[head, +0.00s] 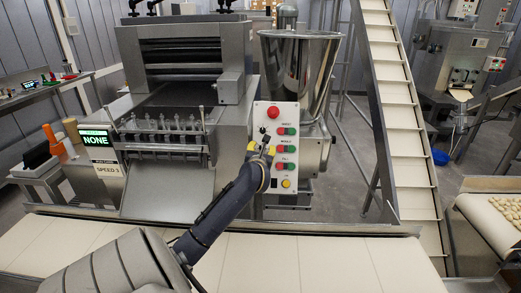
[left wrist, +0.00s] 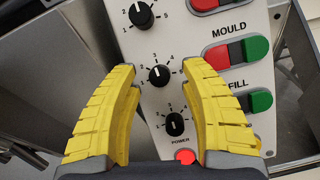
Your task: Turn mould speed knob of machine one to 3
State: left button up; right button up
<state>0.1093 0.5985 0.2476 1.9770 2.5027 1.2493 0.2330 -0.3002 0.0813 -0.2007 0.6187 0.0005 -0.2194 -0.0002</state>
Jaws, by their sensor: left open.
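The control panel (head: 281,145) is a white plate on the front of the machine. In the left wrist view it carries a column of black knobs. The middle, mould-row knob (left wrist: 159,75) has a scale from 1 to 5; its white mark seems to point up-left, near 2. My left gripper (head: 264,150) is at the panel's knob column, its arm reaching up from below. In the left wrist view its yellow fingers (left wrist: 160,77) are open, one on each side of the middle knob, with gaps visible. My right gripper is not in view.
Another knob (left wrist: 141,14) is above and one (left wrist: 176,124) below, close to the fingers. Red and green mould buttons (left wrist: 236,51) are just right. A red power button (left wrist: 185,157) is below. A sign (head: 106,169) reads SPEED 3. A conveyor (head: 320,262) runs in front.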

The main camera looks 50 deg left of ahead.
pick_arm(q)
jog(key=v, duration=1.1)
jog(key=shift+s+d, duration=0.2)
jog(key=shift+s, duration=0.05)
jog(key=shift+f, duration=0.15)
